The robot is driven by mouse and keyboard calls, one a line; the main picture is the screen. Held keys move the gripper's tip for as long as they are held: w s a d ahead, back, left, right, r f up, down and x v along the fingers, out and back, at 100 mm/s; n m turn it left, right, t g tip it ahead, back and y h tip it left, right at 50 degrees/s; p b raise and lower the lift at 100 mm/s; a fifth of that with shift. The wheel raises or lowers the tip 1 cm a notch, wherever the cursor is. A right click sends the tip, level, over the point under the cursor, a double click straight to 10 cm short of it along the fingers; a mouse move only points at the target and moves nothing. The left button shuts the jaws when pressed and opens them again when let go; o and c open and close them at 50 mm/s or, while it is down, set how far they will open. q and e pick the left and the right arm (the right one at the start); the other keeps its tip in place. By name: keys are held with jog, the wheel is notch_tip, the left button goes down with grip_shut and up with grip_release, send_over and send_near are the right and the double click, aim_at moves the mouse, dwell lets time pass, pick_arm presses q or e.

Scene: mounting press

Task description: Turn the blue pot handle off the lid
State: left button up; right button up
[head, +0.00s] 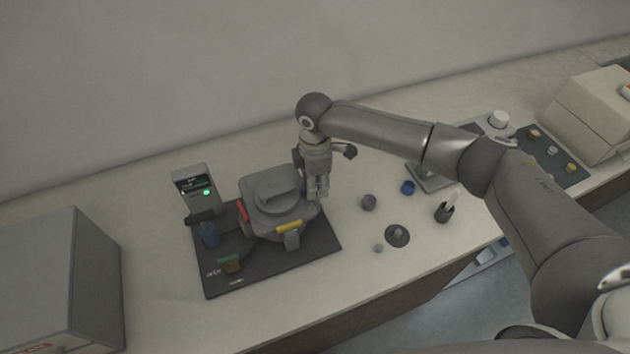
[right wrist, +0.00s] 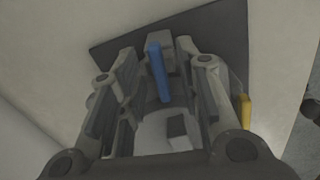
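The grey press pot with its lid (head: 275,191) stands on a dark mat. A red handle (head: 242,211) and a yellow handle (head: 289,226) stick out at the lid's rim. The blue handle (right wrist: 158,72) shows in the right wrist view between the fingers of my right gripper (right wrist: 157,52), with gaps on both sides. In the head view my right gripper (head: 318,192) points down at the right side of the pot and mostly hides the blue handle. The right gripper is open around the handle. My left gripper is not in view.
A control box with a green light (head: 192,188) stands left of the pot. A blue cup (head: 209,235) and a green-topped piece (head: 229,261) are on the mat (head: 262,279). Small dark and blue parts lie to the right. A large grey box (head: 85,270) fills the lower left.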

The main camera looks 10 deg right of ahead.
jog(key=shift+w, duration=0.1)
jog(key=c, duration=0.7)
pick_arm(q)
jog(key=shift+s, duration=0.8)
pick_arm(e)
grip_shut()
jog(key=n, duration=0.3)
jog(key=shift+w+a+r+n, duration=0.1)
jog(key=shift+a+n, duration=0.05)
jog(key=shift+n, duration=0.25)
jog(key=n, duration=0.4)
jog(key=shift+w+n, duration=0.1)
jog(key=shift+n, duration=0.2)
jog(key=n, duration=0.4)
jog(key=shift+w+a, duration=0.1)
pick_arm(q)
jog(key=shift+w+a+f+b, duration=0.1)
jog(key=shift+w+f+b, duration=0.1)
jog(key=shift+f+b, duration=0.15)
pick_arm(e)
jog(key=shift+n, duration=2.7)
